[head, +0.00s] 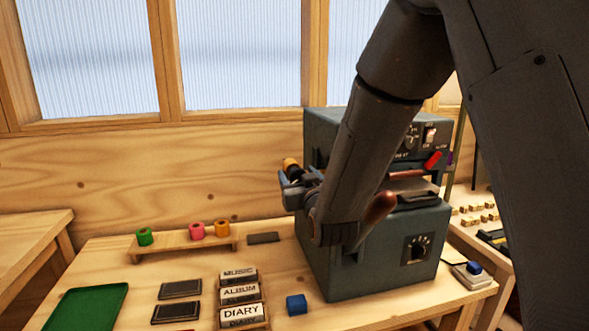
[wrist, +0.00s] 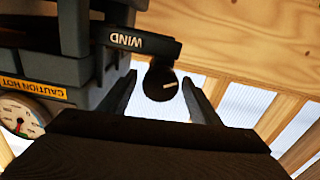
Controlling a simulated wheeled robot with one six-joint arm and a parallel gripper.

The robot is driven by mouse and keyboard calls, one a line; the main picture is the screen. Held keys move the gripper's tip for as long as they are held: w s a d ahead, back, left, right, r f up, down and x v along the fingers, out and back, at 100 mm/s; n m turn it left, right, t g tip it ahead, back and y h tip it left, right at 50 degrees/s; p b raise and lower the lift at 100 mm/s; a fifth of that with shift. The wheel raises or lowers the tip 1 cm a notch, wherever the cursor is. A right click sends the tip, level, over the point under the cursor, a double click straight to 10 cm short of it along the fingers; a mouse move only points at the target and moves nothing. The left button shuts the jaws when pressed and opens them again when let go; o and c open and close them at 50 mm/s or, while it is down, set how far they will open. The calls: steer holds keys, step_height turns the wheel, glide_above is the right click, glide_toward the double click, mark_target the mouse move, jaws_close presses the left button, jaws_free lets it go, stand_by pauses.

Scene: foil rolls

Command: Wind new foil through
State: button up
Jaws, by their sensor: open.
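The grey foil machine (head: 375,258) stands on the bench, partly hidden behind my arm. Its crank arm marked WIND (wrist: 140,42) shows upside down in the wrist view, with a round black knob (wrist: 158,84) at its end. My gripper (wrist: 160,88) is open, with one finger on each side of the knob; I cannot tell whether either touches it. In the head view my gripper (head: 297,190) is at the machine's left side, below an orange-yellow roll (head: 291,165). Green (head: 145,237), pink (head: 196,230) and orange (head: 222,228) rolls stand on a wooden rack (head: 185,247).
A CAUTION HOT label (wrist: 35,88) and a gauge (wrist: 20,116) show beside the crank.

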steer(key=shift+p+x, duration=0.55)
steer(key=shift+x, duration=1.95)
steer(key=shift+d, duration=0.1)
steer(key=c, duration=1.1)
steer(key=shift+o, duration=0.2)
steer(key=shift+m, duration=0.3)
steer(key=m+b, duration=0.4)
steer(key=shift+d+f, duration=0.1)
steer(key=shift+f, duration=0.05)
steer(key=shift+d+m+b, duration=0.1)
steer(key=shift+m+b, duration=1.4)
steer(key=shift+m, duration=0.8)
steer(key=shift+f, duration=0.15)
